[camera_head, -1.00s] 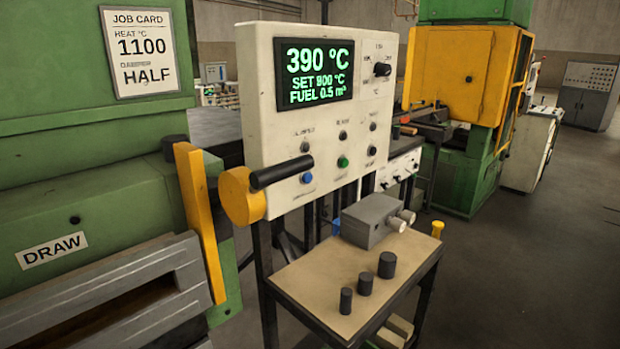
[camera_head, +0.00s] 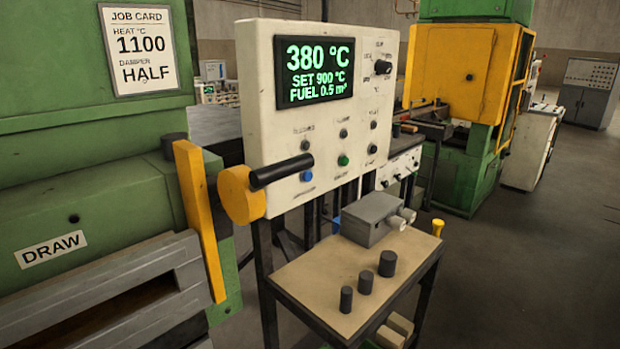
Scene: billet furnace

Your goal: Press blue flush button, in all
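The blue button (camera_head: 306,175) is at the lower left of the white control panel (camera_head: 262,110), just right of the black lever handle (camera_head: 282,171). A green button (camera_head: 343,160) and several dark buttons sit near it. The panel's display (camera_head: 315,72) reads 380 °C, SET 900 °C, FUEL 0.5 m³. A dark knob (camera_head: 382,67) is at the panel's upper right. The small label under the blue button is too blurred to read. Neither of my grippers is in view.
The black lever on a yellow hub (camera_head: 240,195) juts out beside the blue button. Below, a small table (camera_head: 318,285) holds a grey box (camera_head: 370,222) and several dark cylinders. A green furnace (camera_head: 75,210) with a yellow bar (camera_head: 199,215) stands at left.

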